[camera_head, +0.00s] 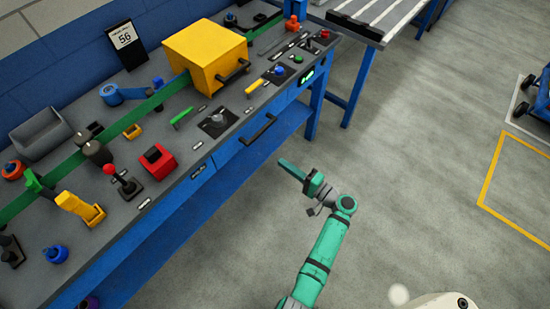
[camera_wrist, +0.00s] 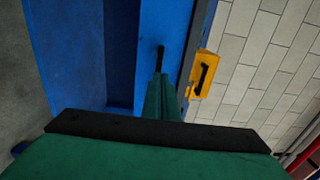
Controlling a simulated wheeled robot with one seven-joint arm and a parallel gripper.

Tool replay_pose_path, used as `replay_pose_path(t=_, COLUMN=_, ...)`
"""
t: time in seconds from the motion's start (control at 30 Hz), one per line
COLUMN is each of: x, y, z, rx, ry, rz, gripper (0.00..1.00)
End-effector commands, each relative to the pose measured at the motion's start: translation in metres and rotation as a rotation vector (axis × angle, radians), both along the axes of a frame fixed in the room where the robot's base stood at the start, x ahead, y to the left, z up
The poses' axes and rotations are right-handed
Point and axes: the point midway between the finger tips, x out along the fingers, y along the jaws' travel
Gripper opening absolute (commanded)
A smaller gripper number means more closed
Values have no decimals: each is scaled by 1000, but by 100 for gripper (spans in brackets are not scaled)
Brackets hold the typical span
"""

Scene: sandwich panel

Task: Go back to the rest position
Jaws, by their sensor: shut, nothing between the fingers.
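My gripper (camera_head: 291,169) is at the end of my green arm, in front of the blue workbench (camera_head: 262,155) and apart from it. Its fingers are shut with nothing between them and point left toward the bench. In the wrist view my gripper (camera_wrist: 160,82) shows as a green wedge from behind a black bar. Beyond it are the blue bench front, a black drawer handle (camera_wrist: 161,52) and a yellow box (camera_wrist: 201,75) with a black handle.
The bench top carries a yellow box (camera_head: 205,55), a red-knobbed lever (camera_head: 118,178), a red block (camera_head: 157,160) and a yellow lever (camera_head: 80,206). A slatted table (camera_head: 375,15) stands at the back. Grey floor (camera_head: 420,110) right of my arm is clear.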

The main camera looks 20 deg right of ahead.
Motion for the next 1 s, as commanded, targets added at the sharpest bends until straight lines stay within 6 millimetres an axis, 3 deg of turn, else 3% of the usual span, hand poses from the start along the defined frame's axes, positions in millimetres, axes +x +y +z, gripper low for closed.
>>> replay_pose_path(t=0.47, x=-11, y=-3, z=-4, rx=-4, ry=9, rz=-1, gripper=0)
replay_pose_path(t=0.57, x=-17, y=13, z=-22, rx=-31, ry=55, rz=-7, gripper=0)
replay_pose_path(t=0.67, x=-31, y=36, z=-55, rx=-93, ry=136, rz=-28, gripper=0)
replay_pose_path(t=0.8, x=-65, y=66, z=-105, rx=-228, ry=262, rz=-74, gripper=0)
replay_pose_path(t=1.0, x=-124, y=95, z=-150, rx=-453, ry=383, rz=-135, gripper=0)
